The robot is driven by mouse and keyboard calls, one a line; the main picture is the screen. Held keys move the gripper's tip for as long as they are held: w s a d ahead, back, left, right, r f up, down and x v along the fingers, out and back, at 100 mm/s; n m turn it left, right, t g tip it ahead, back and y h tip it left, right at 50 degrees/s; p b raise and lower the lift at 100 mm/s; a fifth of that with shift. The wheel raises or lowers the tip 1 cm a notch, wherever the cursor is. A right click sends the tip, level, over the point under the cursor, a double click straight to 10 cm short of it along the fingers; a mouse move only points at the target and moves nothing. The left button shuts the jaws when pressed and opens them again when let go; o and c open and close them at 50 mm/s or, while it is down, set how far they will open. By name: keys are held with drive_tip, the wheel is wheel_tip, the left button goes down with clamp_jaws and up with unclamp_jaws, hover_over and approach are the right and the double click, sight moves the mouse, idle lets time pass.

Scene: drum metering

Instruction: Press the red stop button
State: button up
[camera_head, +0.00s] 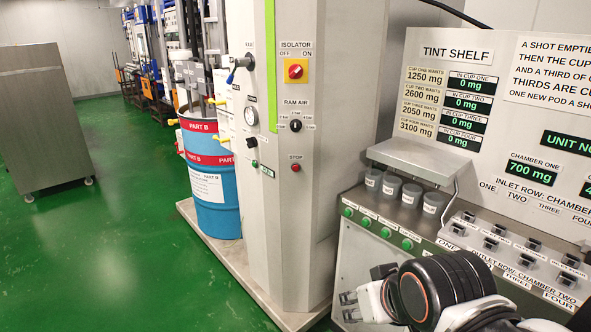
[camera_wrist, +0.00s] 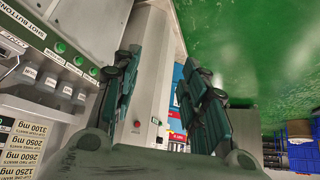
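The red stop button (camera_head: 295,168) sits on the front of the pale grey cabinet (camera_head: 290,225), under a STOP label and below the RAM AIR knob. The button also shows in the wrist view (camera_wrist: 137,124), small, between the fingers and nearer the left one. My gripper (camera_head: 362,292) is at the lower right of the head view, in front of the tint bench and clear of the button. In the wrist view its two fingers (camera_wrist: 160,80) stand apart with nothing between them.
The tint bench (camera_head: 345,270) with green buttons and several cups (camera_head: 412,195) stands right of the cabinet. A red isolator switch (camera_head: 295,71) is above the stop button. A blue drum (camera_head: 212,185) is left of the cabinet. Green floor (camera_head: 120,250) is open at left.

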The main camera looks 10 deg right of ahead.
clamp_jaws()
idle(1.1)
